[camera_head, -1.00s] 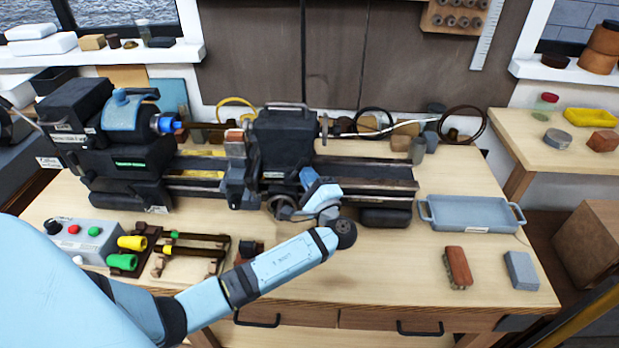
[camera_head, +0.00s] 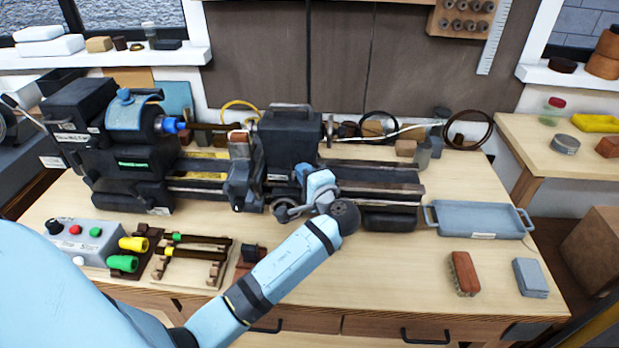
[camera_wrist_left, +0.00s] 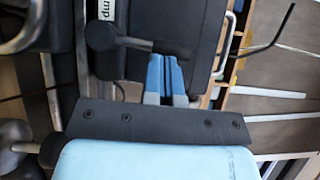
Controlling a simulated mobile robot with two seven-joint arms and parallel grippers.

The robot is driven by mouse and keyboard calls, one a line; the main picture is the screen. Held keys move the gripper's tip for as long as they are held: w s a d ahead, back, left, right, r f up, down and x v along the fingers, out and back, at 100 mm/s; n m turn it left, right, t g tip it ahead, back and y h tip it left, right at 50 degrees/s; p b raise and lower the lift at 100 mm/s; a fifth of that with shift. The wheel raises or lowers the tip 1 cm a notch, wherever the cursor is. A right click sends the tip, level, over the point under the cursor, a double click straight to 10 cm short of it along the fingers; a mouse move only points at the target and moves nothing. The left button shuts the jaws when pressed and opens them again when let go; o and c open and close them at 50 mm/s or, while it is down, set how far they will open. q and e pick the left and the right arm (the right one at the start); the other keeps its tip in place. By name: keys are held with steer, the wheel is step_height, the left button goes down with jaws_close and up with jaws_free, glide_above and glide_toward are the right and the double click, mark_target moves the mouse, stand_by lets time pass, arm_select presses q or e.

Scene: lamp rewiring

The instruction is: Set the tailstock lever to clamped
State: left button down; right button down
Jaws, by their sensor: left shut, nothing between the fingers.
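The tailstock (camera_head: 290,140) is the dark block on the lathe bed, right of the carriage. In the left wrist view a dark lever (camera_wrist_left: 150,45) with a round hub runs sideways beside a white label (camera_wrist_left: 107,10) whose visible letters read "mp". My left gripper (camera_head: 312,172) is at the front of the tailstock. In the left wrist view its blue fingers (camera_wrist_left: 168,62) are shut and empty. Their tips meet the lever bar in the picture; I cannot tell whether they touch it. In the head view the lever is not clear behind my gripper. My right gripper is not in view.
Handwheels (camera_head: 287,210) sit close beside my left gripper. A grey tray (camera_head: 480,233), a red-brown brush-like block (camera_head: 463,273) and a grey block (camera_head: 530,277) are on the right of the bench. A control box (camera_head: 85,240) stands front left.

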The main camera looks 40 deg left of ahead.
arm_select(q)
steer(key=a+n+h, duration=0.1)
steer(key=s+a+n+h, duration=0.1)
steer(key=n, duration=0.1)
steer(key=s+a+n+h, duration=0.1)
steer(key=n, duration=0.1)
steer(key=shift+r+g+h+p, duration=0.3)
steer(key=shift+r, duration=0.1)
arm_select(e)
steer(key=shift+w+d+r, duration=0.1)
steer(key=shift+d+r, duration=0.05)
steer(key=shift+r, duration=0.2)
arm_select(q)
steer(key=shift+a, duration=0.1)
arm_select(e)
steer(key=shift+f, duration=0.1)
